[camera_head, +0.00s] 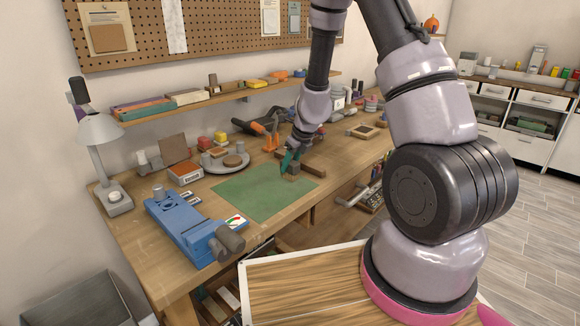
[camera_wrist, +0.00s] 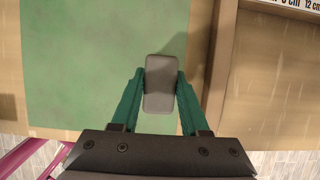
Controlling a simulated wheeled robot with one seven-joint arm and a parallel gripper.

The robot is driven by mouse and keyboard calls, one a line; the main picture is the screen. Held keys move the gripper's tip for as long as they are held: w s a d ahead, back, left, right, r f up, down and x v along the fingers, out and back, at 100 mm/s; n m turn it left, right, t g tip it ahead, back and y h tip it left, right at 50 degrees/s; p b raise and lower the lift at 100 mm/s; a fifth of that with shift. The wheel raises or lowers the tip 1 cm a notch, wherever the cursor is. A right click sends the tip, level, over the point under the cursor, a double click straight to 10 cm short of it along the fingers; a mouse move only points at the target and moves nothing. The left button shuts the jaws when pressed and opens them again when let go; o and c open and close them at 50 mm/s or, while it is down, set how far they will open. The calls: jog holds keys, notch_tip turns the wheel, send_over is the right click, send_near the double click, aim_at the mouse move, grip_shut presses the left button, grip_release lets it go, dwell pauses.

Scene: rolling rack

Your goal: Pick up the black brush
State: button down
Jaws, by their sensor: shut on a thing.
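A small dark grey block-shaped object, seemingly the black brush (camera_wrist: 159,84), sits between the two green fingers of my gripper (camera_wrist: 160,92) in the wrist view. The fingers touch its long sides, and I see its top face; any bristles are hidden. In the head view my gripper (camera_head: 290,160) is at the right back part of the green mat (camera_head: 248,196), pointing down. A small brownish block shows just below its fingertips there. I cannot tell whether the brush rests on the mat or is lifted.
A wooden bar (camera_wrist: 221,70) lies close to the right of the gripper in the wrist view. A round grey plate (camera_head: 226,162) with small items is behind the mat. The mat's left part is bare.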

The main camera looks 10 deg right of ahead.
jog(key=shift+r, duration=4.9)
jog(key=c, duration=1.2)
grip_release()
jog(key=shift+c, duration=0.2)
grip_shut()
jog(key=shift+f, duration=0.1)
